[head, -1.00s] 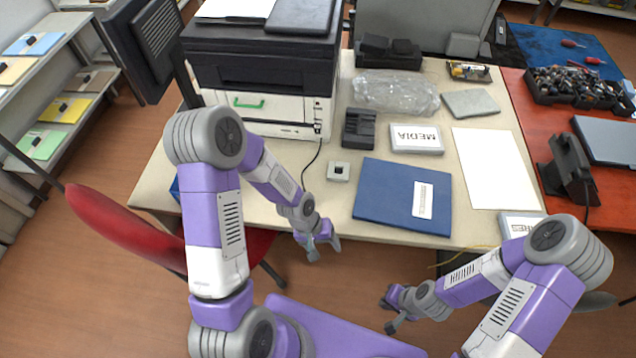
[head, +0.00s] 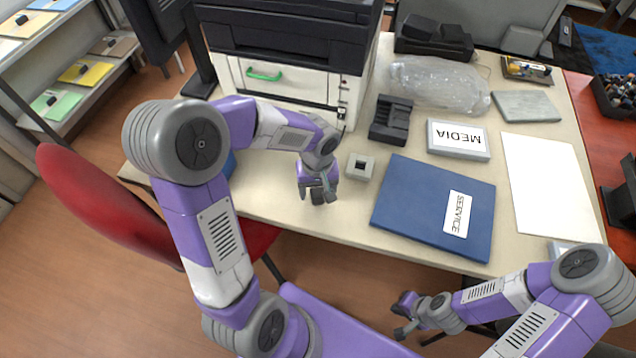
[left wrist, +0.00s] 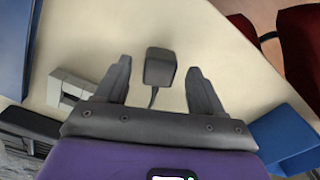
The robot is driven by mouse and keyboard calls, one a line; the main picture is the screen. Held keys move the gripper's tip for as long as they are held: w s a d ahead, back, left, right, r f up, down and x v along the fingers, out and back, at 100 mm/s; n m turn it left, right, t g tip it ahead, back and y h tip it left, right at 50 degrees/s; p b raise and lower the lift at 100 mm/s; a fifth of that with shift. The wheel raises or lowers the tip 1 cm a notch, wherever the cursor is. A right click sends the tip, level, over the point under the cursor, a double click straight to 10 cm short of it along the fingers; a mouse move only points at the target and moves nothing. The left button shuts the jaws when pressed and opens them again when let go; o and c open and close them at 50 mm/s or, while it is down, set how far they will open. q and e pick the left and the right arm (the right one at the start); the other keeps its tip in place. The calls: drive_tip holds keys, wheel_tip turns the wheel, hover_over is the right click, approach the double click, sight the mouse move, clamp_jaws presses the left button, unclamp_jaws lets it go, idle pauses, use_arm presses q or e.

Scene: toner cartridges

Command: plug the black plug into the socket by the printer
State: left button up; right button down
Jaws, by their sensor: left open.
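The black plug (left wrist: 160,67) lies on the table in the left wrist view, its cord running back under the gripper. My left gripper (left wrist: 158,82) is open, with one finger on each side of the plug and a gap to both. In the head view my left gripper (head: 318,196) points down over the table, left of the socket, and largely hides the plug. The socket is a light grey block with a dark square opening (head: 360,167), in front of the printer; it also shows in the left wrist view (left wrist: 68,90). My right gripper (head: 403,316) is open and empty beyond the table's front edge.
The printer (head: 285,85) stands behind the left gripper. A black stand (head: 390,120) is behind the socket, and a blue SERVICE folder (head: 415,205) lies to its right. A MEDIA box (head: 458,139) is further right. A red chair (head: 110,205) stands at the left.

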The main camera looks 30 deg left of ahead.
sight(317, 192)
use_arm(q)
drive_tip(key=shift+f, duration=1.05)
drive_tip(key=c, duration=1.1)
drive_tip(key=shift+r, duration=0.15)
drive_tip(key=shift+r+p, duration=1.1)
drive_tip(key=shift+r, duration=0.6)
drive_tip(key=shift+r+p, duration=1.45)
drive_tip(key=shift+r, duration=0.55)
